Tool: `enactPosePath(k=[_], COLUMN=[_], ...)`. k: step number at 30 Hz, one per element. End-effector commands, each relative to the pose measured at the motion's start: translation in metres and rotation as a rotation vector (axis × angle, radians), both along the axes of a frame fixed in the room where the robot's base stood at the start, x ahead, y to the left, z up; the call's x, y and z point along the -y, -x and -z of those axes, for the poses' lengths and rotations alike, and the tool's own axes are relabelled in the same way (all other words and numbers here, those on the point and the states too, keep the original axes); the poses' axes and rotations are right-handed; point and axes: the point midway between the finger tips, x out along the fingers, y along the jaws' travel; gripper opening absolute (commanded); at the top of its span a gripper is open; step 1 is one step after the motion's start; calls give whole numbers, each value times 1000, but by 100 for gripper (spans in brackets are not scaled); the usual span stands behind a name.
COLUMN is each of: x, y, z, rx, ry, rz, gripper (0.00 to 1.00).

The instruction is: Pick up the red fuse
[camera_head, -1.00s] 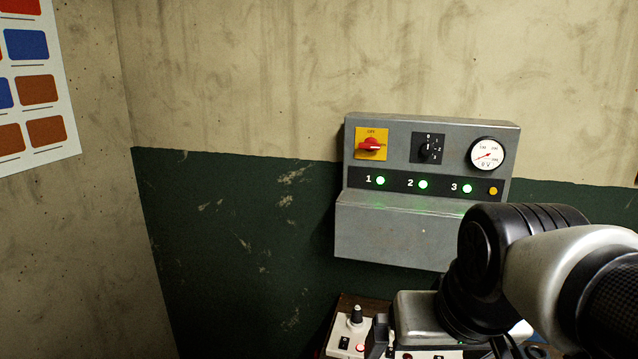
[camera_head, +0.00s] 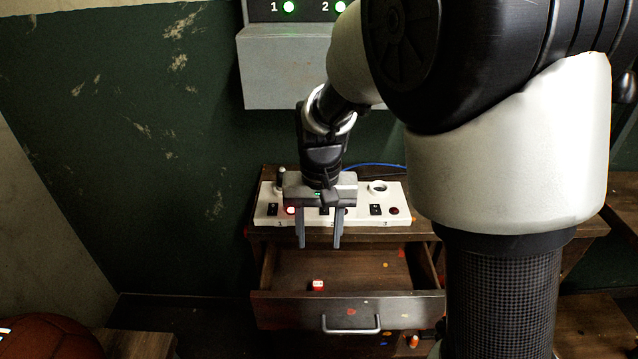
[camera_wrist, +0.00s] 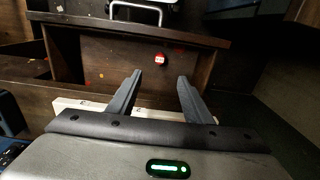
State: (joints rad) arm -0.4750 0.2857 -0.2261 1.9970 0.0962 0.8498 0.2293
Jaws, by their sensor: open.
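A small red fuse with a white marking (camera_head: 318,285) lies inside the open drawer (camera_head: 347,310), left of its middle and close to the front panel. It also shows in the wrist view (camera_wrist: 160,58), beyond my fingertips. My gripper (camera_head: 319,245) points down with its two fingers apart and nothing between them. In the head view it hangs in front of the white switch panel, above the back of the drawer. In the wrist view my gripper (camera_wrist: 159,75) also shows open, apart from the fuse.
The white panel (camera_head: 265,212) with numbered switches and a lit red lamp stands on the wooden cabinet (camera_head: 300,235). A grey control box (camera_head: 290,70) hangs on the wall above. A leather ball (camera_head: 45,338) is at lower left. An orange and white piece (camera_head: 413,342) lies below the drawer's right.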

Motion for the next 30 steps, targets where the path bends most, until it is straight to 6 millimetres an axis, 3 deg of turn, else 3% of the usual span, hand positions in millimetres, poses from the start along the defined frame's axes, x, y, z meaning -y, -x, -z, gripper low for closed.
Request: enactPosePath(k=[1,8,18,30], x=[-4,-5,-5,-5], y=[-2,-3,-3,-4], z=[13,46,119,150], rx=[-9,-19,-20,-16], ry=[8,15,15,13], rz=[-2,2,1,0], gripper=[46,46,46,46])
